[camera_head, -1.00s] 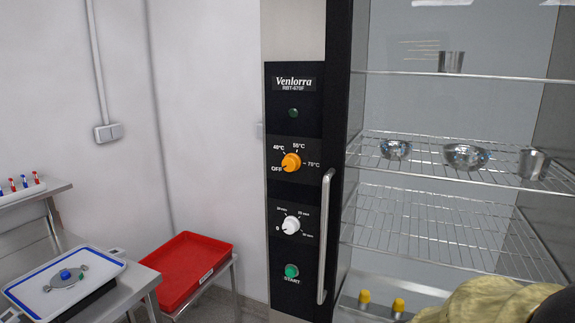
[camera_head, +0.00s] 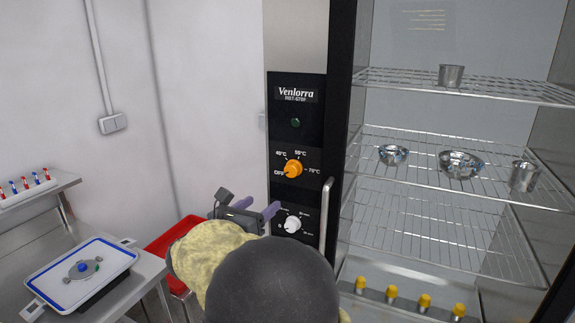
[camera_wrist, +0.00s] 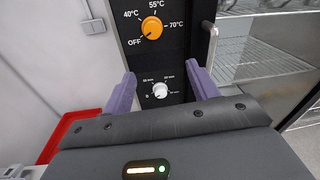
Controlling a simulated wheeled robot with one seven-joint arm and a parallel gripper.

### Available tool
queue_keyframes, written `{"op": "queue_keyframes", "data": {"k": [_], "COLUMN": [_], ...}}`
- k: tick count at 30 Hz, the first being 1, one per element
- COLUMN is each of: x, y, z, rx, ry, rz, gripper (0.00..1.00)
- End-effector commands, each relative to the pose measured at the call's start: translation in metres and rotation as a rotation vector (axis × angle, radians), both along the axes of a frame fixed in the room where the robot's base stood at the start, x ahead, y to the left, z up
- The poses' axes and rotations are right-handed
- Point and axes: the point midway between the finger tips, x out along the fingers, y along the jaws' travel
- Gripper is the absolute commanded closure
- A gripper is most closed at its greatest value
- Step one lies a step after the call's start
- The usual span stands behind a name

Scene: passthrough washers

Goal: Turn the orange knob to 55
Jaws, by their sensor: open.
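The orange knob (camera_head: 293,169) is on the black control panel of the cabinet, ringed by the marks OFF, 40°C, 55°C and 70°C. In the wrist view the orange knob (camera_wrist: 152,27) shows at the top, and its pointer seems to face OFF. My gripper (camera_head: 258,207) is in front of the panel, lower than the orange knob and left of the white knob. In the wrist view my gripper (camera_wrist: 160,73) has its two purple fingers spread, with nothing between them, and the orange knob lies beyond and above the tips.
The white timer knob (camera_head: 293,223) sits below the orange one. A vertical door handle (camera_head: 326,215) stands right of the panel. Wire shelves (camera_head: 440,185) hold metal bowls and cups. A red tray (camera_head: 170,240) and a white tray (camera_head: 60,297) are at left.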

Motion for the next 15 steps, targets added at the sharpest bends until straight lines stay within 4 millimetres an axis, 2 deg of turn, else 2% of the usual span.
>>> {"op": "queue_keyframes", "data": {"k": [1, 3, 15], "x": [-0.0012, -0.0019, 0.0032], "y": [0.0101, 0.0158, 0.0124], "z": [0.0086, 0.0122, 0.0121], "rx": [-0.03, -0.05, -0.049], "ry": [-0.019, -0.031, -0.03], "rz": [0.018, 0.029, 0.027], "gripper": [0.41, 0.41, 0.41]}}
